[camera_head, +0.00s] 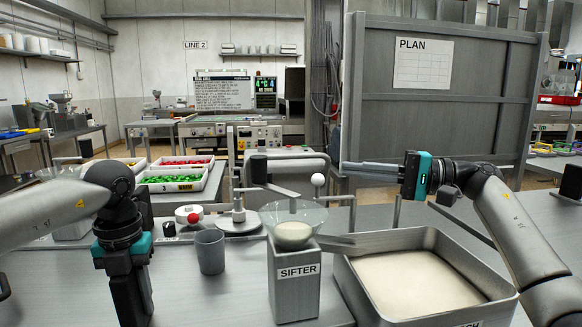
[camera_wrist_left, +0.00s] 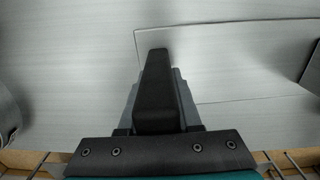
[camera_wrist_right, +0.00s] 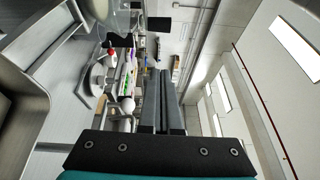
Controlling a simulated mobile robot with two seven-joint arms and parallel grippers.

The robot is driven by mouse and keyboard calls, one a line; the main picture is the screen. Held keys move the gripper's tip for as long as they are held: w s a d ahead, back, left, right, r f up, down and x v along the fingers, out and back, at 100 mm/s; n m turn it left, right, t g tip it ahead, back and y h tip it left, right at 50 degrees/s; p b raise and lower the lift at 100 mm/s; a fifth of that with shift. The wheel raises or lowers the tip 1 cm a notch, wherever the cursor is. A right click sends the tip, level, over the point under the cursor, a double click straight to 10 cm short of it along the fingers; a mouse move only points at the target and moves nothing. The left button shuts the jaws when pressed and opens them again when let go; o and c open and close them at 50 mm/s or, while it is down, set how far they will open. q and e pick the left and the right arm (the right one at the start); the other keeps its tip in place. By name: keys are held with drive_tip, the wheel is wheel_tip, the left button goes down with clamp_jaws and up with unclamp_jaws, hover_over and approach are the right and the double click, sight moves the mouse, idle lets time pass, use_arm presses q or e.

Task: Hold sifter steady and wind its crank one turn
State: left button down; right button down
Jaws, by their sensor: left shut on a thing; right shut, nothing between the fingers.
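The sifter (camera_head: 293,283) is a grey box with a clear bowl (camera_head: 293,222) of pale powder on top.
A metal tray (camera_head: 345,270) of pale powder stands right of the sifter. A grey cup (camera_head: 210,252) stands between my left gripper and the sifter. Behind are a round stand (camera_head: 238,222), a white-ball post (camera_head: 318,180) and bins of red and green pieces (camera_head: 180,185).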

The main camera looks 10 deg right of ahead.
sight(262, 185)
drive_tip(key=s+a+x, duration=0.1)
drive_tip(key=s+x, duration=0.1)
drive_tip(key=x, duration=1)
drive_tip(key=shift+a, duration=0.45)
drive_tip(key=shift+s+a, duration=0.15)
drive_tip(key=shift+a, duration=0.3)
drive_tip(key=shift+s+a, duration=0.4)
drive_tip(key=shift+a, duration=0.45)
drive_tip(key=shift+s+a, duration=0.45)
drive_tip(key=shift+a, duration=0.4)
drive_tip(key=shift+s+a+n+g+y, duration=0.2)
drive_tip(key=shift+s+a+n+g, duration=0.1)
drive_tip(key=shift+n+g, duration=0.55)
drive_tip(key=shift+s+a+n+g+y, duration=0.25)
drive_tip(key=shift+n+g, duration=0.3)
drive_tip(key=shift+g, duration=0.6)
drive_tip(key=shift+s+a+n+g+y, duration=0.2)
drive_tip(key=shift+s+n+g, duration=0.1)
drive_tip(key=shift+n+g, duration=0.55)
drive_tip(key=shift+s+a+n+g, duration=0.1)
drive_tip(key=shift+s+n+g, duration=0.15)
drive_tip(key=shift+g, duration=0.45)
drive_tip(key=shift+s+n+g, duration=0.2)
drive_tip(key=shift+n+g, duration=0.2)
drive_tip(key=shift+g, duration=0.25)
drive_tip(key=shift+s+a+n+g, duration=0.1)
drive_tip(key=shift+s+n+g, duration=0.15)
drive_tip(key=shift+g, duration=0.45)
